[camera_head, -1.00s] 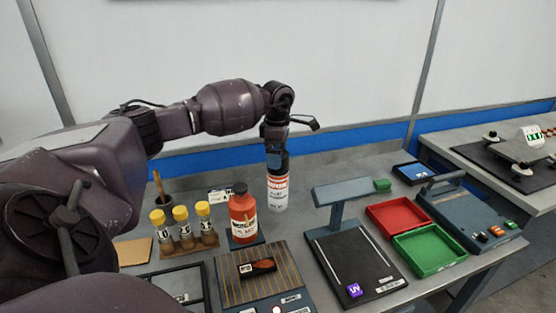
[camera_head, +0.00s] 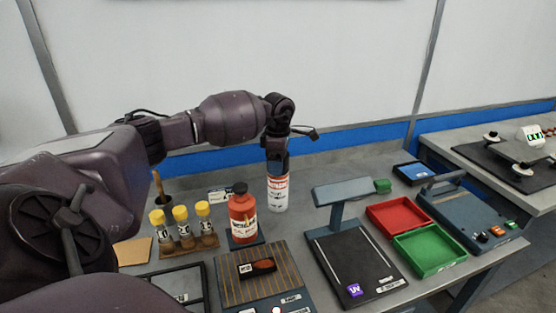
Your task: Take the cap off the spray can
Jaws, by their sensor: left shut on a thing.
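The spray can (camera_head: 278,194) stands upright at the back of the bench, white with an orange-red label band. My left gripper (camera_head: 277,166) is directly above it, pointing down, with its fingers around the can's top. It is shut on the top part, where the cap would be. The cap itself is hidden by the gripper, so I cannot tell whether it is still seated on the can. My right gripper is not in view.
A red bottle (camera_head: 243,218) with a black lid stands just left of the can. Several yellow-capped vials (camera_head: 181,222) sit in a wooden rack further left. A UV lamp stand (camera_head: 337,212) is to the right, beside red (camera_head: 397,214) and green (camera_head: 429,250) trays.

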